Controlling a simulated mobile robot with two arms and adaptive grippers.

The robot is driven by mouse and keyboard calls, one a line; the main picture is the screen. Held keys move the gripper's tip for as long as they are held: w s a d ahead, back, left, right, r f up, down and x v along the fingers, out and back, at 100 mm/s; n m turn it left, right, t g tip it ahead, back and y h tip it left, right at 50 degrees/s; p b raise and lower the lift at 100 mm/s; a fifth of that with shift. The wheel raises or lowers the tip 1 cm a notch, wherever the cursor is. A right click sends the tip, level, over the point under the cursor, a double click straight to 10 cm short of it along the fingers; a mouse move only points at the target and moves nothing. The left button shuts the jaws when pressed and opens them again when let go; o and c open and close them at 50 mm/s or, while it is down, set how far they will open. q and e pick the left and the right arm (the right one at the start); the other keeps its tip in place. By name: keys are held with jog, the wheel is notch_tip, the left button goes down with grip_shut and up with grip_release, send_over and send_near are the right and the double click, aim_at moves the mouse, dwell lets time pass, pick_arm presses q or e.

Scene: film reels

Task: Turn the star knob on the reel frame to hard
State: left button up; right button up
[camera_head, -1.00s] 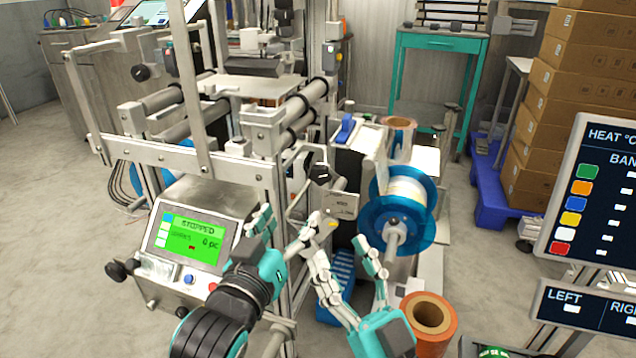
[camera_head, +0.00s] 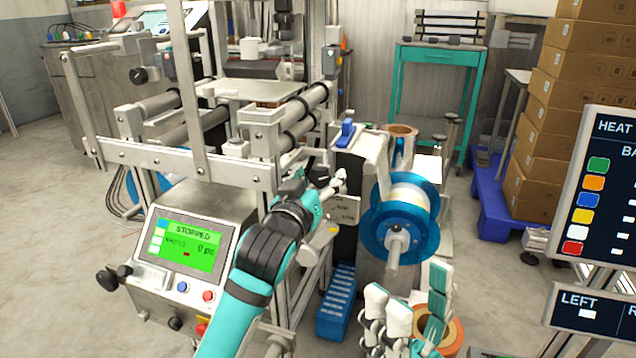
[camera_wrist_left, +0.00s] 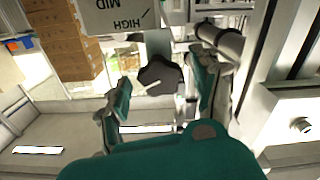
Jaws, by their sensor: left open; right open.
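The star knob (camera_wrist_left: 158,80) is dark with a white pointer line and shows in the left wrist view between the fingers of my open left gripper (camera_wrist_left: 160,98). A gap shows on both sides of the knob there. A label plate (camera_wrist_left: 115,16) beside it reads HIGH and MID, upside down. In the head view my left gripper (camera_head: 330,188) reaches the reel frame (camera_head: 265,165) just above the plate (camera_head: 343,209), and mostly hides the knob. My right gripper (camera_head: 408,300) is open and empty at the lower right, below the blue reel.
A blue film reel (camera_head: 402,215) sticks out on a spindle to the right of my left gripper. A control box (camera_head: 185,250) with a green screen stands at the left. A brown roll (camera_head: 447,332) lies behind my right gripper. A blue step-like block (camera_head: 335,305) is below.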

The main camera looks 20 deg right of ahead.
pick_arm(q)
jog(key=c, duration=1.2)
